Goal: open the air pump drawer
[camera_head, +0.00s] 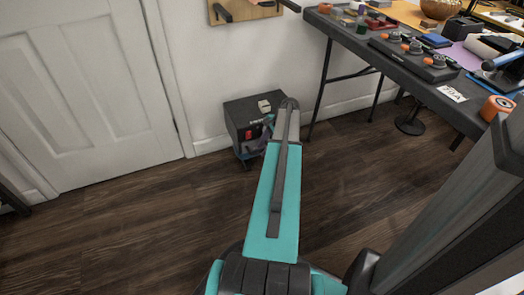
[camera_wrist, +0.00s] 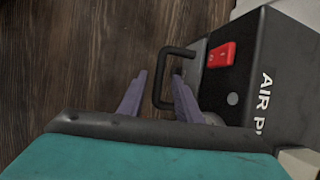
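The air pump is a dark box with white "AIR P" lettering; its side (camera_wrist: 275,75) shows at the right of the wrist view. It stands on the floor by the wall in the head view (camera_head: 240,112). Its front has a red switch (camera_wrist: 221,55) and a black U-shaped handle (camera_wrist: 158,82). My gripper (camera_wrist: 160,78) is open, with its two purple fingers on either side of the handle's outer bar. The arm partly hides the box front in the head view. I cannot tell how far the drawer is out.
A dark workbench (camera_head: 425,88) with tools and parts stands at the upper right, with thin legs. A white door (camera_head: 85,95) is at the left. The wooden floor (camera_head: 150,225) left of my arm is clear.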

